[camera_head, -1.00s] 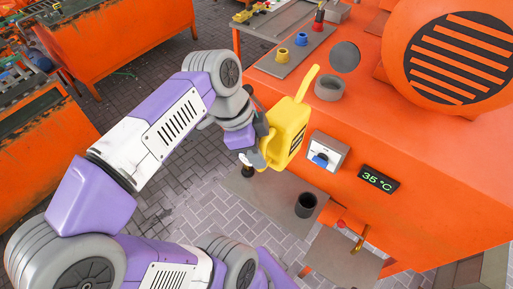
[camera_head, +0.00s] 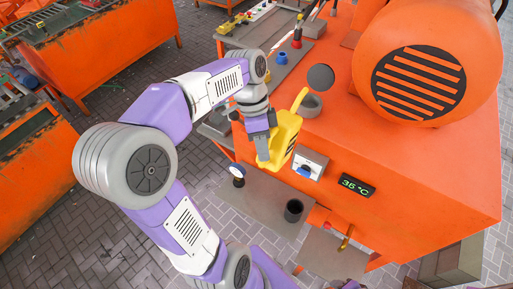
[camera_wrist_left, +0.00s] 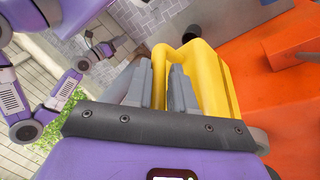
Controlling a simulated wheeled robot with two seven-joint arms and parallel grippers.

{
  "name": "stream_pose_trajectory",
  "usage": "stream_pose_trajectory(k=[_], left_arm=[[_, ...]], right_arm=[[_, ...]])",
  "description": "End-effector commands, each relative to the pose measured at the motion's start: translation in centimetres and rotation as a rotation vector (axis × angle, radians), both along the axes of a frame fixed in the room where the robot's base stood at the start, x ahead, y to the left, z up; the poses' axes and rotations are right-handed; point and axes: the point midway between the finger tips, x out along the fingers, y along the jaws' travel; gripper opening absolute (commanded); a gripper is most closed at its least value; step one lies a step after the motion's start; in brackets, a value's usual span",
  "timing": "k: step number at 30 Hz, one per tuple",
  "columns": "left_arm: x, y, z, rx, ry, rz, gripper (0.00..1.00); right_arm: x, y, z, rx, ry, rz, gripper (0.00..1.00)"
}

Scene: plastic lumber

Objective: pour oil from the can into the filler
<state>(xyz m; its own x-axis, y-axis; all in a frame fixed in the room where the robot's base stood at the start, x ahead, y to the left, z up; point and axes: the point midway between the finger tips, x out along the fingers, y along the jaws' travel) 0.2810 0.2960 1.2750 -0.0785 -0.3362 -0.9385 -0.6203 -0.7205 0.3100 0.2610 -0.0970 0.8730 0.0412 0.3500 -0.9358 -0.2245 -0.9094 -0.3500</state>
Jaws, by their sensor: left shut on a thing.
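The yellow oil can (camera_head: 287,138) is held at the front edge of the orange machine. My left gripper (camera_head: 263,142) is shut on its handle side. The wrist view shows the grey fingers (camera_wrist_left: 165,85) at the yellow handle (camera_wrist_left: 190,65). The can's spout points up and right, its tip close to the grey round filler (camera_head: 312,108). I cannot tell whether the tip is over the opening. No oil stream shows. A dark round disc (camera_head: 320,76) stands behind the filler. My right gripper (camera_wrist_left: 105,48) shows small in the wrist view; its jaws are unclear.
The orange machine (camera_head: 400,165) has a knob box (camera_head: 309,165) and a display (camera_head: 358,186) reading 36 °C. A dark cup (camera_head: 294,210) stands on a low grey shelf (camera_head: 260,200). A panel with coloured parts (camera_head: 281,58) lies behind. Orange benches (camera_head: 110,45) stand at left.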

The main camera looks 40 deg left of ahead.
Motion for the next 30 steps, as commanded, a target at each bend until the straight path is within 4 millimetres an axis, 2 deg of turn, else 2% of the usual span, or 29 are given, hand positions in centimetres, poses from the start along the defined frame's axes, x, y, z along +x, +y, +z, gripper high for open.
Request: stream_pose_trajectory(k=[6, 15, 30], left_arm=[[2.5, 0.6, 0.1, -0.004, 0.017, -0.002, 0.00], [4.9, 1.1, -0.2, -0.010, 0.037, -0.002, 0.00], [5.5, 1.3, -0.5, -0.011, 0.042, -0.001, 0.00]], right_arm=[[0.0, 0.0, 1.6, 0.000, 0.000, 0.000, 0.52], [0.0, 0.0, 3.0, 0.000, 0.000, 0.000, 0.52], [0.0, 0.0, 3.2, 0.000, 0.000, 0.000, 0.52]])
